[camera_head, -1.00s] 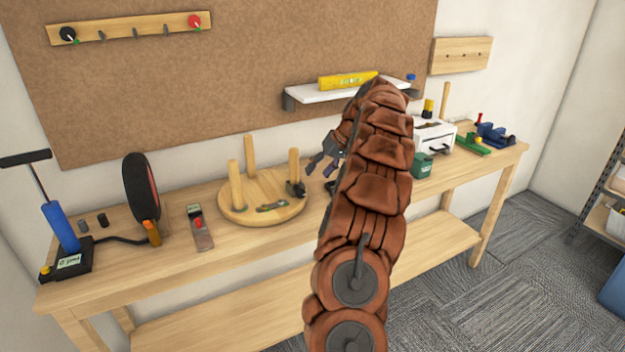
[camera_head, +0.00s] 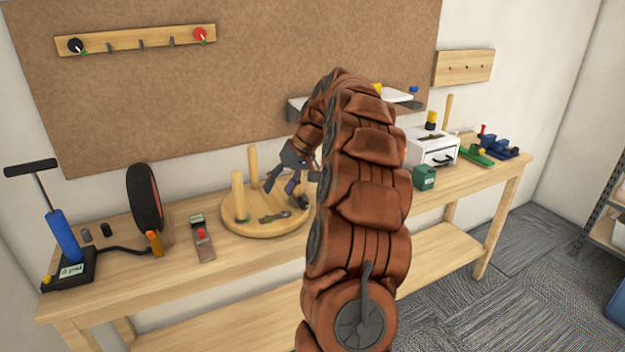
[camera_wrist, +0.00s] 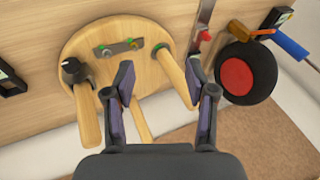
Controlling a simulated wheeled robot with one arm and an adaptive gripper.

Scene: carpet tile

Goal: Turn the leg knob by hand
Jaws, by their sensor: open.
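A round wooden disc (camera_head: 242,222) lies on the workbench with upright wooden legs (camera_head: 238,197); it also shows in the wrist view (camera_wrist: 105,35). A black knob (camera_wrist: 74,70) sits near the disc's rim beside the base of one leg (camera_wrist: 88,118), left of my fingers in the wrist view. In the head view my gripper hides most of that spot. My gripper (camera_head: 279,186) is open above the disc's right part. In the wrist view my gripper (camera_wrist: 158,75) holds nothing; one leg (camera_wrist: 170,72) appears between the fingers, nearer the right one. Contact cannot be told.
A small flat metal piece (camera_wrist: 118,48) with green ends lies on the disc. Left of the disc are a red-buttoned tool (camera_head: 202,240), a wheel (camera_head: 146,198) and a blue pump (camera_head: 62,232). A green canister (camera_head: 424,178) and white box (camera_head: 432,147) stand right.

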